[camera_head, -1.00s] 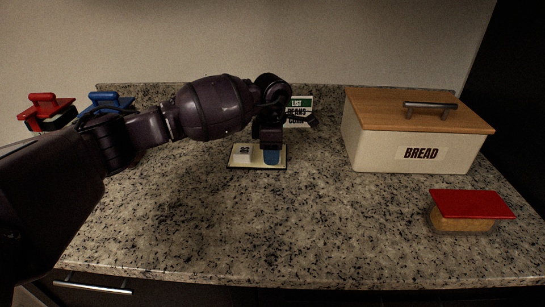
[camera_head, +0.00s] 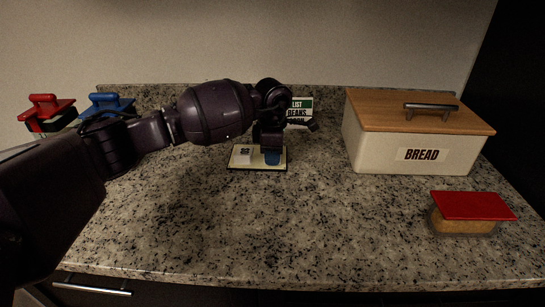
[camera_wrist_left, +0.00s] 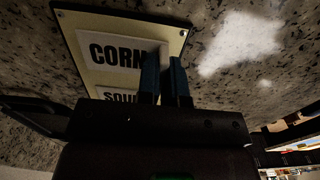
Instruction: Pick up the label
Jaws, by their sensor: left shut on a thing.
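My left gripper (camera_head: 272,157), with blue fingers, is low over the right part of a small cream board (camera_head: 240,165) with a dark edge on the counter. In the left wrist view, the fingers (camera_wrist_left: 165,72) are close together at the right end of a white label (camera_wrist_left: 115,52) reading CORN. They are shut on it and hide its end. The label looks flat against the board (camera_wrist_left: 85,20); I cannot tell whether it is lifted. A second white label (camera_wrist_left: 118,96), partly hidden by the gripper, shows SOU. My right gripper is not in view.
A list card (camera_head: 300,108) reading LIST and BEANS stands behind the gripper, partly hidden. A bread box (camera_head: 400,150) with a wooden lid is at right. A red-lidded container (camera_head: 465,215) is in front of it. Red-lidded (camera_head: 45,108) and blue-lidded (camera_head: 105,104) containers are at left. The front counter is clear.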

